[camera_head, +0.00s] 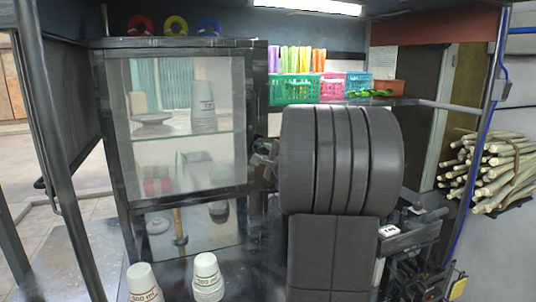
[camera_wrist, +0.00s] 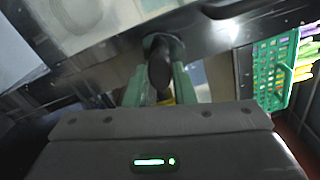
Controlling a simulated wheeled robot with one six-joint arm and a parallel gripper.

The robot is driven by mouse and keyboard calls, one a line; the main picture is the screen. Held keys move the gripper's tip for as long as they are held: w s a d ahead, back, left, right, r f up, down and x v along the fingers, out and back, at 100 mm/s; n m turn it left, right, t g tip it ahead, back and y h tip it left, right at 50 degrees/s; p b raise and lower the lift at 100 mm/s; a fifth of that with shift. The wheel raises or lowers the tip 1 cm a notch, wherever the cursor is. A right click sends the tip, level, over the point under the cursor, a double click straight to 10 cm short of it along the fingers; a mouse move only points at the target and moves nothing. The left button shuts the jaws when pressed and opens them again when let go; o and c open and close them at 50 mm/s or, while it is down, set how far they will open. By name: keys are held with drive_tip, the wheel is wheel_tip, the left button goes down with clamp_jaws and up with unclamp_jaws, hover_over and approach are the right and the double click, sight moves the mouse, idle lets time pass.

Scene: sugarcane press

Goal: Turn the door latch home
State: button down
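The door latch (camera_wrist: 160,67) is a dark, rounded handle on the metal door frame, and it points down toward my gripper in the wrist view. My gripper (camera_wrist: 161,83) has one green finger on each side of the handle, with no clear gap beside it. The glass-fronted cabinet door (camera_head: 247,110) appears flush with the cabinet in the head view. My gripper (camera_head: 264,158) is at the cabinet's right edge there, mostly hidden behind my dark arm. The latch itself is not clear in the head view.
Paper cups (camera_head: 208,275) stand on the metal counter in front of the cabinet. A green basket (camera_head: 296,90) of coloured items sits on the shelf right of it. Sugarcane stalks (camera_head: 490,170) are stacked at far right. Coloured rings (camera_head: 175,26) are on the cabinet top.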

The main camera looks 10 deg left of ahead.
drive_tip(key=shift+f+n+b, duration=0.35)
drive_tip(key=shift+n+b, duration=0.35)
drive_tip(key=shift+b, duration=1)
drive_tip(key=shift+r+n+b, duration=0.1)
drive_tip(key=shift+n+b, duration=0.7)
drive_tip(key=shift+b, duration=0.45)
drive_tip(key=shift+r+n, duration=0.15)
drive_tip(key=shift+n, duration=0.15)
drive_tip(key=c, duration=2.2)
unclamp_jaws()
drive_tip(key=c, duration=2.2)
unclamp_jaws()
drive_tip(key=c, duration=1.2)
unclamp_jaws()
drive_tip(key=shift+s, duration=0.1)
drive_tip(key=b+v, duration=0.3)
drive_tip(key=v, duration=1)
drive_tip(key=shift+s+d+b, duration=0.25)
drive_tip(key=shift+d+b, duration=0.05)
